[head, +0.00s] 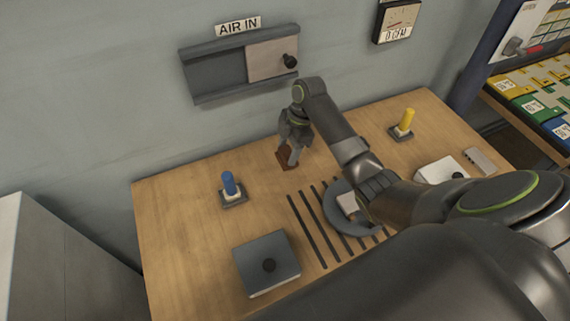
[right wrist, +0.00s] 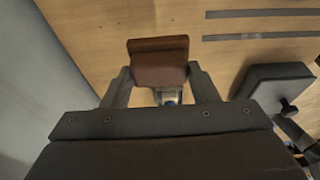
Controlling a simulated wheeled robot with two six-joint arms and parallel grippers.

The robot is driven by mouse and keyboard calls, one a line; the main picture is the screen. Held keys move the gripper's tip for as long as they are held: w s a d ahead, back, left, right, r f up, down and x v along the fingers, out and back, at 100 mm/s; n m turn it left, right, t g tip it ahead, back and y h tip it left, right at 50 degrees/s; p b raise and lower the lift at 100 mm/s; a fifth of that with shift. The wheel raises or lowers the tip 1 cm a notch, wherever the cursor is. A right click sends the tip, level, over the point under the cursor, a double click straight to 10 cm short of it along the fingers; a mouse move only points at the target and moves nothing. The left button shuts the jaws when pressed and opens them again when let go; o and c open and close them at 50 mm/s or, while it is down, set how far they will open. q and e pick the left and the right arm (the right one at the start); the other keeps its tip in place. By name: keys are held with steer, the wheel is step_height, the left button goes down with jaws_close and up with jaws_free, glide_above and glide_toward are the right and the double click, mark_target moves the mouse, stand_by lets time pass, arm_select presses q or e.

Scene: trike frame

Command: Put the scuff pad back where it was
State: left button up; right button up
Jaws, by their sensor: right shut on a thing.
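The scuff pad is a reddish-brown block (head: 283,159) near the back of the wooden table, below the wall panel. My right gripper (head: 289,157) is shut on it, with its fingers pointing down. In the right wrist view the scuff pad (right wrist: 158,60) sits between the two fingertips of my right gripper (right wrist: 160,76). I cannot tell whether the pad touches the table. My left gripper is out of view.
A blue peg (head: 229,184) stands left of the pad, and a yellow peg (head: 406,121) stands at the right. Dark slots (head: 306,232) and a round grey disc (head: 340,220) lie under my arm. The AIR IN panel (head: 215,75) is behind.

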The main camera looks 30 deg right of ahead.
step_height(320, 180, down, 6)
steer(key=shift+f+p, duration=0.15)
steer(key=shift+p, duration=0.15)
steer(key=shift+f, duration=0.2)
steer(key=shift+f, duration=0.15)
steer(key=o, duration=1)
steer(key=shift+d+r, duration=0.1)
steer(key=shift+r, duration=0.25)
steer(key=b+v, duration=0.2)
steer(key=v, duration=0.9)
steer(key=shift+r, duration=0.35)
